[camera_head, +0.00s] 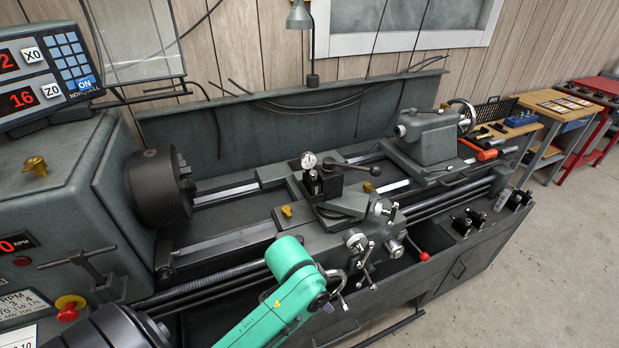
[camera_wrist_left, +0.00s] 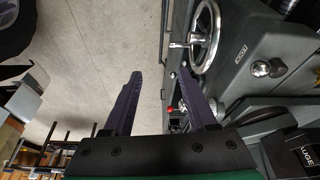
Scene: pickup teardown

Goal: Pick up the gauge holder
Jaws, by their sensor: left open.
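A dial gauge (camera_head: 309,160) with a white face stands on a dark holder block (camera_head: 314,183), which I take to be the gauge holder, at the lathe's tool post. My right gripper is not in view.
The lathe chuck (camera_head: 158,187) is at the left and the tailstock (camera_head: 427,140) at the right. A red-knobbed lever (camera_head: 424,256) sticks out in front. A handwheel (camera_wrist_left: 205,38) is close to the left gripper. Several dark holders (camera_head: 468,221) sit at the lathe's right front. The floor (camera_head: 545,270) is clear.

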